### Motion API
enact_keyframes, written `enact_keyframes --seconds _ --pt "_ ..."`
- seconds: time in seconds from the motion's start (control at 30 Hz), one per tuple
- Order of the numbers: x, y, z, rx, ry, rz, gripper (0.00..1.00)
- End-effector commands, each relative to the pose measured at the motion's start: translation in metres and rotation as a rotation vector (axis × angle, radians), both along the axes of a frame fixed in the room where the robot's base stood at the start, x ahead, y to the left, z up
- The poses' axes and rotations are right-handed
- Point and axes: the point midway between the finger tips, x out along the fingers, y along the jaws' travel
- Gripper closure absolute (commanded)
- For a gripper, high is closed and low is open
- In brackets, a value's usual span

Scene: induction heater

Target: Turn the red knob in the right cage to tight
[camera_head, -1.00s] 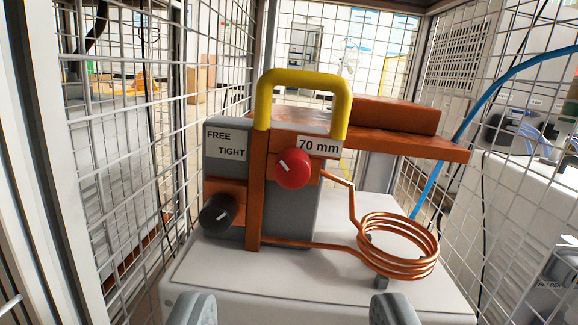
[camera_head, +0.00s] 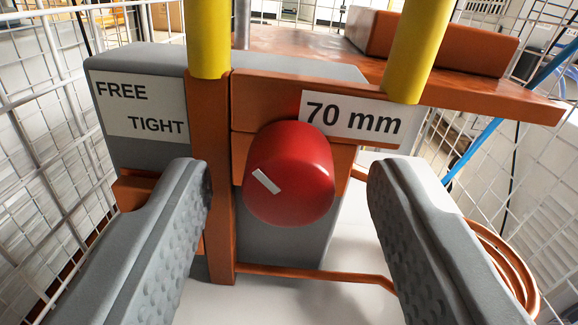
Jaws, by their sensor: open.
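The red knob (camera_head: 300,170) is in the middle of the view, on the front of the grey and copper heater block. Its white mark points to the upper left. A label reading FREE and TIGHT (camera_head: 138,105) is at the upper left of the block, with FREE above and left of TIGHT. A 70 mm label (camera_head: 352,118) is just right of and above the knob. My gripper (camera_head: 288,185) is open, with one grey finger on each side of the knob. Both fingers look apart from it. The black knob is hidden behind the left finger.
A yellow handle (camera_head: 210,40) rises above the block. The copper coil (camera_head: 505,265) is partly hidden behind the right finger. White wire mesh (camera_head: 35,150) closes the left side, and mesh also stands at right. A blue hose (camera_head: 475,150) runs along the right.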

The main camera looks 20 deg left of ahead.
Motion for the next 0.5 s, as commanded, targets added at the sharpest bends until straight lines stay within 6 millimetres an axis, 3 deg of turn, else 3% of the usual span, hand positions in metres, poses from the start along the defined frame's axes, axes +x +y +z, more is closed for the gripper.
enact_keyframes --seconds 0.23,0.47,0.5 --pt "0.0006 0.0003 0.0000 0.000 0.000 0.000 0.51" --pt "0.0005 0.0003 0.0000 0.000 0.000 0.000 0.94" --pt "0.0005 0.0003 0.0000 0.000 0.000 0.000 0.95"
